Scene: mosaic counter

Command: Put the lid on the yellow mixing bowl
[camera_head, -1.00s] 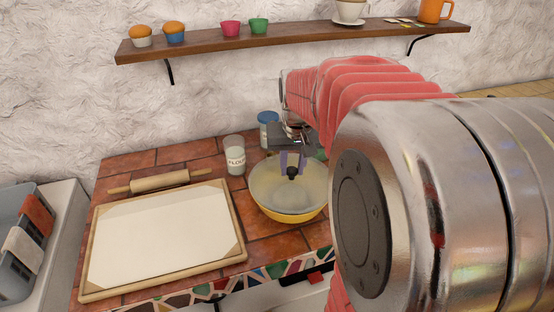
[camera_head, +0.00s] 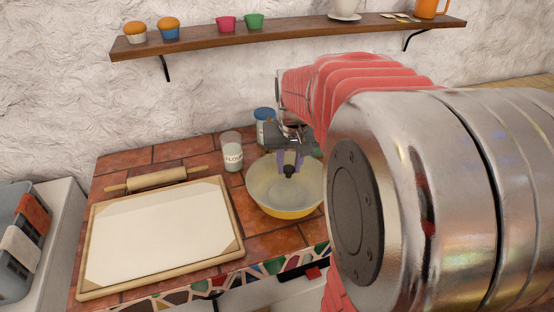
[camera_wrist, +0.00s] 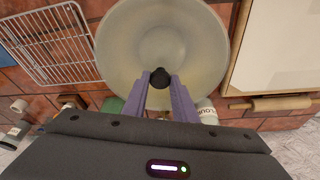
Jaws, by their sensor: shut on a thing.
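The yellow mixing bowl (camera_head: 287,212) stands on the tiled counter, to the right of the pastry board. A pale translucent lid (camera_head: 268,188) with a black knob (camera_head: 289,171) covers its opening in the head view. In the wrist view, the round lid (camera_wrist: 165,30) fills the upper middle, with its knob (camera_wrist: 160,77) between the fingertips. My gripper (camera_wrist: 160,84) is shut on the knob, with its purple fingers pointing down in the head view (camera_head: 289,165). The lid hides most of the bowl in the wrist view. I cannot tell whether the lid touches the rim all around.
A flour jar (camera_head: 232,155) and a blue-lidded jar (camera_head: 264,122) stand close behind the bowl. A framed board (camera_head: 163,236) and a rolling pin (camera_head: 158,180) lie to the left. A wire rack (camera_wrist: 55,45) lies beside the bowl. A wall shelf (camera_head: 220,42) runs above.

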